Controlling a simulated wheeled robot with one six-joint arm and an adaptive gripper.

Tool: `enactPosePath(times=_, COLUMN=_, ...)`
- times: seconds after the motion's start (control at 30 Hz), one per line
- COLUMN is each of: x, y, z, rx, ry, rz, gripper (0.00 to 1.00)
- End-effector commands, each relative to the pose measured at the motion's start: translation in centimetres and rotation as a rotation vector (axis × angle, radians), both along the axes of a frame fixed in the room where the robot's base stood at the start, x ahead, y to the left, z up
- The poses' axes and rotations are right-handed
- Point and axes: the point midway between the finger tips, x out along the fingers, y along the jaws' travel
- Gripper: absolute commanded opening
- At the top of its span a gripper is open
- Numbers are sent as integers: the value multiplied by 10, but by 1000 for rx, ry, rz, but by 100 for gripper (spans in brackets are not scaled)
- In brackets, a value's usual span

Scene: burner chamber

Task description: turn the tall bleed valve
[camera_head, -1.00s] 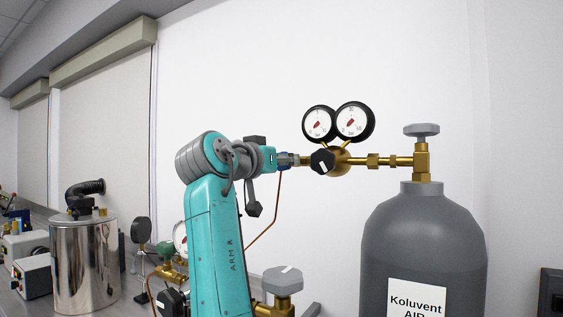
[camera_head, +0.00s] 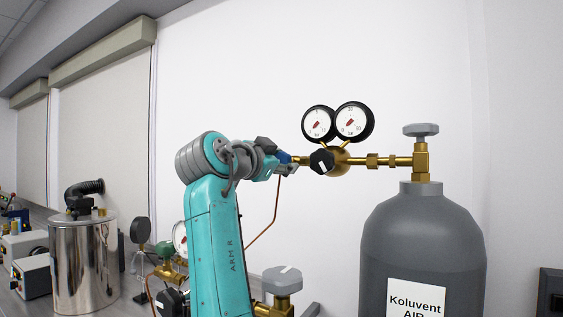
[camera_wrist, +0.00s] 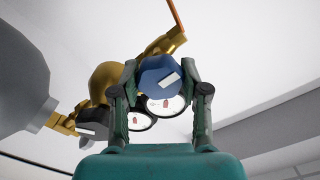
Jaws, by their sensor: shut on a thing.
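The blue bleed valve knob (camera_wrist: 160,76) has a white mark on its face and sits between my fingers in the wrist view. In the head view the knob (camera_head: 284,157) shows as a small blue patch at the left end of the brass regulator (camera_head: 340,163). My gripper (camera_wrist: 160,88) is shut on the knob, one finger on each side. In the head view my gripper (camera_head: 284,166) is tilted and partly hides the knob.
Two round gauges (camera_head: 353,121) and a black knob (camera_head: 321,161) are on the regulator close to my gripper. A grey gas cylinder (camera_head: 422,245) with a grey handwheel (camera_head: 421,130) stands right. A thin copper tube (camera_head: 274,215) hangs below the knob. White wall lies behind.

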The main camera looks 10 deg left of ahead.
Motion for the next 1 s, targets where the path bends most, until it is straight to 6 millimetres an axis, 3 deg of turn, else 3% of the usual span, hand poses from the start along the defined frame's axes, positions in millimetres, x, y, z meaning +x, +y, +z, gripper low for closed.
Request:
enactPosePath(times=0.57, x=0, y=1, z=-3, rx=31, ry=-6, rz=0, gripper=10)
enactPosePath(times=0.6, x=0, y=1, z=-3, rx=31, ry=-6, rz=0, gripper=50)
enactPosePath(times=0.7, x=0, y=1, z=-2, rx=31, ry=-7, rz=-1, gripper=71)
enactPosePath(times=1.0, x=0, y=1, z=-1, rx=31, ry=-10, rz=0, gripper=71)
